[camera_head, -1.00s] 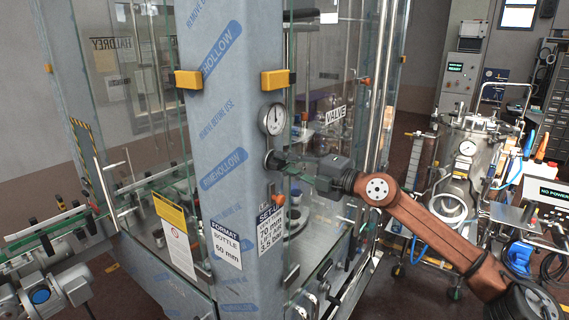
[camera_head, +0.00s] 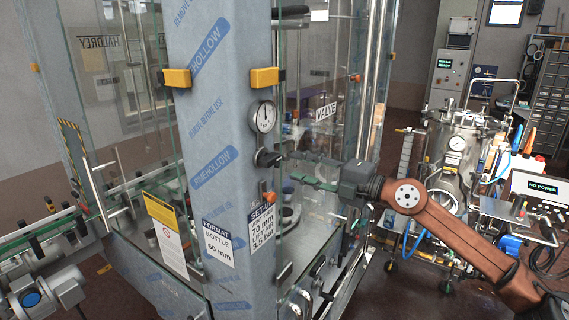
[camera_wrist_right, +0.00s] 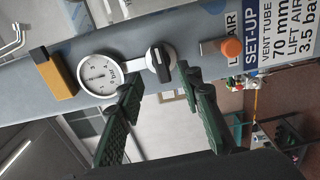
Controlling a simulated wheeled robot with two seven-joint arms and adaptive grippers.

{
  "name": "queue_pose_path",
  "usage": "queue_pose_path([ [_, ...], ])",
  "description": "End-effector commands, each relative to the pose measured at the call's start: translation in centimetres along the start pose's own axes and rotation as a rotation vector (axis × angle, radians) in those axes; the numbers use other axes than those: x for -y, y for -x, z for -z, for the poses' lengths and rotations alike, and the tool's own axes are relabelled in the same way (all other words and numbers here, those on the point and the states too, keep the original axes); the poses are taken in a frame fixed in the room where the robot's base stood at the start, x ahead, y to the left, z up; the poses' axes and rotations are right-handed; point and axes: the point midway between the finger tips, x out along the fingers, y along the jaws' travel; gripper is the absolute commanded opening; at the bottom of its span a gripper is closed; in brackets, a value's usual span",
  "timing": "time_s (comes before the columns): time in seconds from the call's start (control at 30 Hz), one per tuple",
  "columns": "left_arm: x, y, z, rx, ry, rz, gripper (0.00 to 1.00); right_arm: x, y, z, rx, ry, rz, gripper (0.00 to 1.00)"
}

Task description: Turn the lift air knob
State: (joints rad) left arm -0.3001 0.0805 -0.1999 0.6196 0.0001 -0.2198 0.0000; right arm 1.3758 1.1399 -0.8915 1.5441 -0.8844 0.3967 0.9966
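The lift air knob (camera_head: 268,158) is black, on the film-wrapped column, just below a round white-faced gauge (camera_head: 263,117). In the right wrist view the knob (camera_wrist_right: 161,61) has a ridge with a white line, running across the column's length. The gauge (camera_wrist_right: 101,76) sits beside it with a dark needle; its exact reading is too small to tell. My right gripper (camera_head: 295,167) is just to the right of the knob. In the wrist view its fingers (camera_wrist_right: 159,82) are apart, with nothing between them, and the knob appears beyond the tips. My left gripper is out of view.
An orange button (camera_head: 268,197) sits below the knob, above the set-up label (camera_head: 262,226). Yellow blocks (camera_head: 265,77) hold glass panels on the column. Bottle-format and yellow-topped notices hang lower left. A steel pressure vessel (camera_head: 457,150) stands at right.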

Motion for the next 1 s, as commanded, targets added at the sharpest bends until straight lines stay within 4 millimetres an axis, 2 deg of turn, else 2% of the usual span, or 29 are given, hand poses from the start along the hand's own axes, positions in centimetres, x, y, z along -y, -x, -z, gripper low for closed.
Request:
queue_pose_path([
  [0.1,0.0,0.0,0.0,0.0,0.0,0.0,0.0,0.1,2.1,-0.1,0.002,-0.001,0.001,0.33],
  [0.3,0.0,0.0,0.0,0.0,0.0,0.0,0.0,0.1,3.9,0.0,0.0,-0.001,0.002,0.33],
  [0.63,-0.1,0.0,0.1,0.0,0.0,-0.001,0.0,0.1,4.0,0.1,-0.001,0.0,0.001,0.33],
  [0.73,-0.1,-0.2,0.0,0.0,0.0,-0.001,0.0,0.9,3.8,-0.7,0.004,-0.019,-0.005,0.33],
  [0.87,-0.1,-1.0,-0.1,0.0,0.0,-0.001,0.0,5.0,2.8,-4.1,0.031,-0.113,-0.033,0.33],
  [0.97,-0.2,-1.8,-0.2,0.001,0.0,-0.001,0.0,10.4,2.2,-8.3,0.081,-0.222,-0.067,0.33],
  [1.0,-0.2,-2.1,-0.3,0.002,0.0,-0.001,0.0,12.8,2.2,-10.1,0.106,-0.266,-0.08,0.33],
])
